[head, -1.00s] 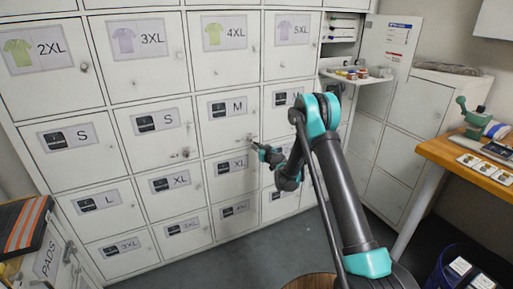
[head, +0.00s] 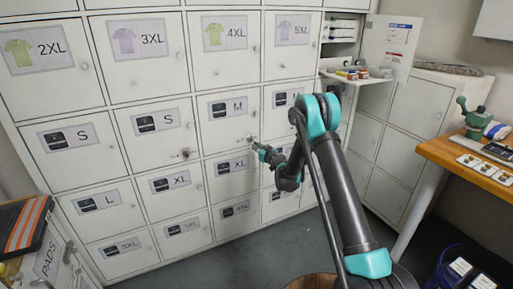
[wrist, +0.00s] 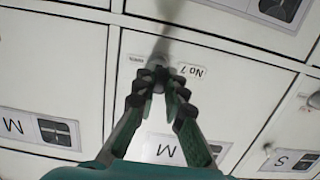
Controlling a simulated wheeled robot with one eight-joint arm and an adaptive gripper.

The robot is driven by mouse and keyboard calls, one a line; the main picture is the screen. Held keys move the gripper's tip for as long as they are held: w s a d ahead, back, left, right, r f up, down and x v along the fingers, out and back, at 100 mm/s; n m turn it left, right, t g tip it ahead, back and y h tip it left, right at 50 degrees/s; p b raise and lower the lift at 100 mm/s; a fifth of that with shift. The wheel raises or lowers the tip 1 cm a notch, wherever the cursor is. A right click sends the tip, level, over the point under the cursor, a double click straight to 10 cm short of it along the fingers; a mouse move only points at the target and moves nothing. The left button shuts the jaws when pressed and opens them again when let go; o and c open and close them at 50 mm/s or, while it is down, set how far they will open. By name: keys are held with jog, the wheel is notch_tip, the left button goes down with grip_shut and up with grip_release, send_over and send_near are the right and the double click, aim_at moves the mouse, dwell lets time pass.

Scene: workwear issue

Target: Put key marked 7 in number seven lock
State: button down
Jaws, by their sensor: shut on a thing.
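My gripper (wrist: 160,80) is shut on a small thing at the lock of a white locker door. That thing is mostly hidden by the fingertips; I take it to be the key, but its mark cannot be read. The No 7 label (wrist: 190,71), upside down in the wrist view, is right beside the fingertips. The number seven lock (wrist: 157,62) is a round grey piece just past the tips and partly covered. I cannot tell how deep the key sits. In the head view my gripper (head: 260,149) is at the lower right corner of the M door (head: 228,125).
Closed locker doors surround the spot, and another lock with something hanging in it (head: 185,153) is on the S door to the left. An open compartment with a fold-out shelf (head: 357,78) is at upper right. A wooden bench (head: 470,165) stands at right.

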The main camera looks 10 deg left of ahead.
jog(key=shift+x, duration=1.6)
dwell(3.6)
jog(key=shift+r, duration=0.2)
